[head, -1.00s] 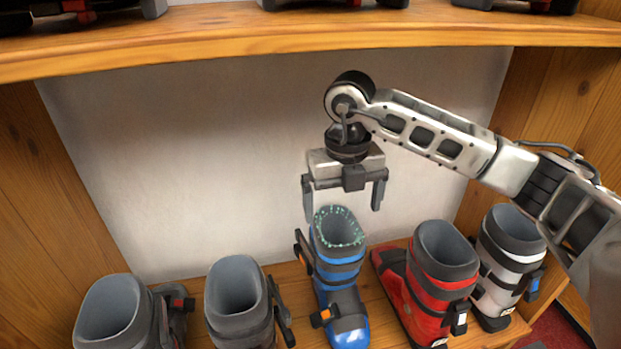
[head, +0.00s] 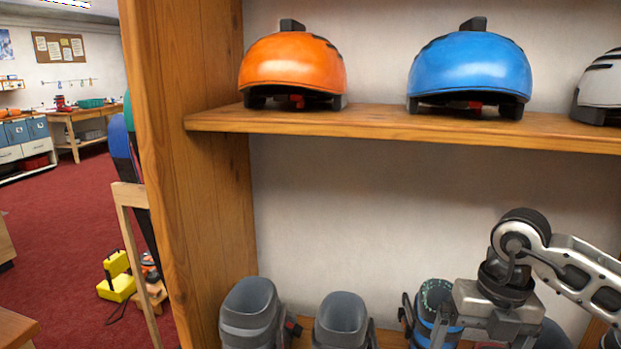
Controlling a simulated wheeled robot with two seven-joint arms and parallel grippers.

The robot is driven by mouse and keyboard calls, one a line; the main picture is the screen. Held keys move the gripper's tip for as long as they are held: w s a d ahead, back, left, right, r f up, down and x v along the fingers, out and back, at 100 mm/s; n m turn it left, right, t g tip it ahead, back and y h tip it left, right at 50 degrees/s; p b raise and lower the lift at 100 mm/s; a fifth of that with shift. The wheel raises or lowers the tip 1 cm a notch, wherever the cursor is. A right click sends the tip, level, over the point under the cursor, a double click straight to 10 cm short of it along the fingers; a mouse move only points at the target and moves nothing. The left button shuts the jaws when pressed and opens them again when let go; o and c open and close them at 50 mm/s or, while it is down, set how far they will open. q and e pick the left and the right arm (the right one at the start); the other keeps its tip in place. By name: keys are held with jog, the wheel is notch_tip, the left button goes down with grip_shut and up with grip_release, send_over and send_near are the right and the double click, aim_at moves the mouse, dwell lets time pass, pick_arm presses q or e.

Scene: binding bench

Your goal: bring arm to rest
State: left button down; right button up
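My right gripper (head: 486,332) is at the lower right of the head view, its arm coming in from the right. Its fingers are spread apart with nothing seen between them; the tips are near or past the bottom edge. It overlaps the right side of a blue ski boot (head: 424,308) with a teal-speckled rim; whether they touch cannot be told. My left gripper is not in view.
Grey boots (head: 250,308) (head: 342,318) stand left of the blue one. Above, a wooden shelf (head: 400,124) holds an orange helmet (head: 292,66), a blue helmet (head: 470,66) and a whitish helmet (head: 602,85). A wooden side panel (head: 205,180) bounds the rack.

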jog(key=s+a+f+n+g+y, duration=0.15)
jog(key=a+y, duration=0.25)
jog(key=a, duration=0.5)
jog(key=s+a+f+n+g+y, duration=0.1)
jog(key=s+a+y, duration=0.2)
jog(key=a+y, duration=0.35)
jog(key=a+r+m+t+y, duration=0.6)
jog(key=a+m+t+y, duration=0.1)
jog(key=a+m+y, duration=0.15)
jog(key=w+d+f+m+t+h, duration=0.3)
jog(key=d+f+m+t+h, duration=0.75)
jog(key=m, duration=0.85)
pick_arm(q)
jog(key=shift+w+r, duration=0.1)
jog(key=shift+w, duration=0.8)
pick_arm(e)
jog(key=s+d+f+m+g+h, duration=0.3)
jog(key=s+f+m+h, duration=0.3)
jog(key=s+f, duration=0.5)
notch_tip(320, 180, down, 3)
jog(key=shift+r+g, duration=0.1)
jog(key=shift+g, duration=0.6)
